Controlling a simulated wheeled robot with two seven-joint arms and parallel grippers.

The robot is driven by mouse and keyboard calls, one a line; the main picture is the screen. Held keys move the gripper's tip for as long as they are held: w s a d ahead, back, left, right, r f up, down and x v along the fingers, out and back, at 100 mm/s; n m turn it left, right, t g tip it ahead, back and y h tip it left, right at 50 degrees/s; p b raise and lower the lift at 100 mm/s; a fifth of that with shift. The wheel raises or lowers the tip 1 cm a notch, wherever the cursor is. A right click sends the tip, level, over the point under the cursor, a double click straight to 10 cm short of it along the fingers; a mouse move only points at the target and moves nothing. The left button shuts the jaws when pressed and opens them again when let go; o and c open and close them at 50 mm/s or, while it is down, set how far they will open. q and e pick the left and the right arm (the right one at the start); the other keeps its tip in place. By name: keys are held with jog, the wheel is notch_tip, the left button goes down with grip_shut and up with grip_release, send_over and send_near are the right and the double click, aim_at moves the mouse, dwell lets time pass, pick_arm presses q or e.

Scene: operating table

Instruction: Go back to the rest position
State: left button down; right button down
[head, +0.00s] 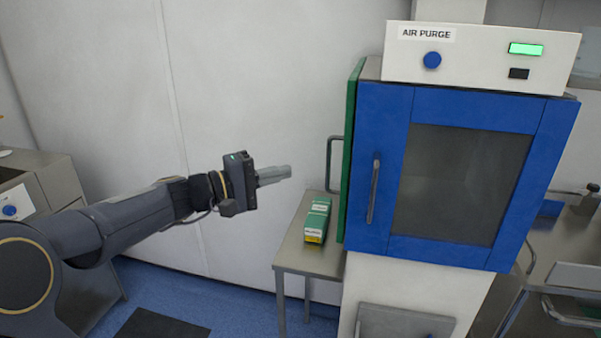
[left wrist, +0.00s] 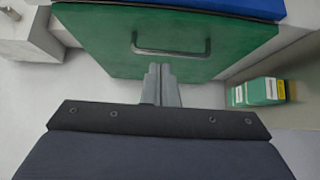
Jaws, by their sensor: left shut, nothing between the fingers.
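My left gripper (head: 289,171) is shut and empty, stretched out from the left in front of the white wall. It also shows in the left wrist view (left wrist: 159,70), with its closed fingers pointing toward the green side door and its metal handle (left wrist: 170,47). In the head view the gripper is left of the cabinet, apart from the handle as far as I can tell. My right gripper is in neither view.
A blue-framed cabinet (head: 396,240) with a dark window and an AIR PURGE panel (head: 480,57) stands at the right; its blue door looks shut. A green and white box (head: 317,220) lies on a small metal table (head: 290,255) beside it. A grey unit (head: 45,175) stands at far left.

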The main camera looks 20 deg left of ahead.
pick_arm(q)
jog(key=s+d+f+m+g+y+p, duration=0.1)
jog(key=s+d+m+g+p, duration=0.3)
jog(key=s, duration=0.5)
jog(key=s+d+f+m+g+y+p, duration=0.1)
jog(key=s+d+f+g+y+p, duration=0.1)
jog(key=s+d, duration=0.5)
jog(key=s+a+f+m+g+y+p, duration=0.1)
jog(key=s+f+y+p, duration=0.1)
jog(key=s, duration=0.4)
jog(key=s+a+f+m+g+y+p, duration=0.1)
jog(key=s+a+f+m+y+p, duration=0.1)
jog(key=s+f, duration=0.2)
jog(key=s, duration=0.3)
jog(key=shift+a+f+y, duration=0.3)
jog(key=shift+f, duration=0.1)
